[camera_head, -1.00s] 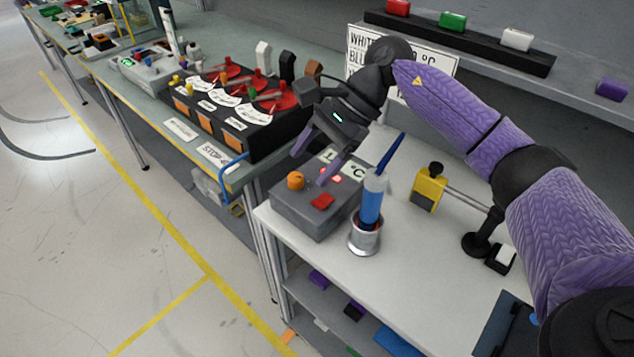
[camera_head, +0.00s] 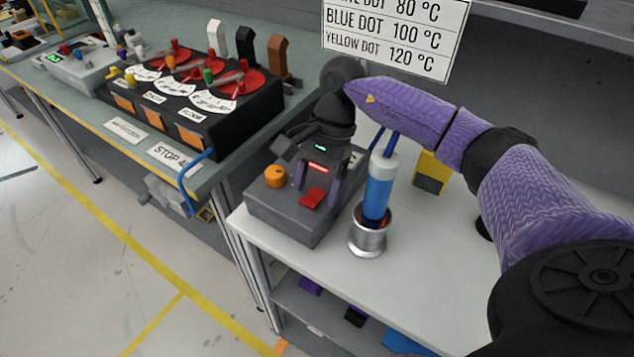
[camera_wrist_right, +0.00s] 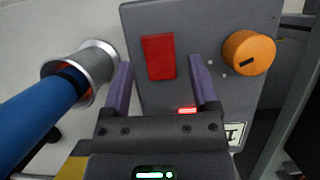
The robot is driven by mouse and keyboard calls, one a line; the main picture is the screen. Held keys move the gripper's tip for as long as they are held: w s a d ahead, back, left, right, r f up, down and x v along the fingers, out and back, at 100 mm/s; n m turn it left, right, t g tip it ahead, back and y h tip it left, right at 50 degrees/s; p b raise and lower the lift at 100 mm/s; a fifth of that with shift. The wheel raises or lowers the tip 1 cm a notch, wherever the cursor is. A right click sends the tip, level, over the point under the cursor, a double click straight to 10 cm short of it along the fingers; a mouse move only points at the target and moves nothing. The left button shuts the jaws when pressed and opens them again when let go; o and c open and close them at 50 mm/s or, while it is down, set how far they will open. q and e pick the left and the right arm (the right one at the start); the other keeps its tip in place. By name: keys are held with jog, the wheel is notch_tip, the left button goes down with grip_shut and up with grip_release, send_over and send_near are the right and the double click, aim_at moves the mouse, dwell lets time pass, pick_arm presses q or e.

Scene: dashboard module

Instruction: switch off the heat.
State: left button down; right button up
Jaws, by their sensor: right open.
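The grey control box (camera_head: 283,218) stands on the white bench with a red rocker switch (camera_head: 313,198) and an orange knob (camera_head: 274,176) on top. My right gripper (camera_head: 317,190) is open over the box, its purple fingers pointing down near the switch. In the right wrist view the red switch (camera_wrist_right: 158,57) lies between the fingers, with the orange knob (camera_wrist_right: 248,52) to the right. I cannot tell if the fingers touch the box. A red light (camera_wrist_right: 187,110) glows between the fingers. Part of the box's label is hidden. My left gripper is out of view.
A blue tool with a white top (camera_head: 379,190) stands in a metal cup (camera_head: 368,237) close to the right of the box. A yellow block (camera_head: 431,172) is behind it. A black panel with red dials (camera_head: 190,115) is on the left bench. A temperature sign (camera_head: 393,35) is behind.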

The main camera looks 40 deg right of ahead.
aim_at(314, 195)
jog(key=shift+c, duration=0.7)
grip_shut()
jog(key=shift+a+r+t+h+p, duration=0.25)
jog(key=shift+t+h+p, duration=0.1)
jog(key=shift+h, duration=0.35)
jog(key=shift+s+a+h, duration=0.1)
jog(key=shift+h, duration=0.6)
jog(key=shift+a+t+h, duration=0.1)
jog(key=shift+t+h, duration=0.35)
jog(key=shift+h, duration=0.15)
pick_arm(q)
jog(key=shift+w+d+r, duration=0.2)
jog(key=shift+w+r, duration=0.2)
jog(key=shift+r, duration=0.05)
pick_arm(e)
jog(key=shift+o, duration=0.7)
grip_release()
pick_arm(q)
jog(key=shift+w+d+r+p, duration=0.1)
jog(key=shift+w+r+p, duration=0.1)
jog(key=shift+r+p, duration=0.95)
pick_arm(e)
notch_tip(314, 195, up, 10)
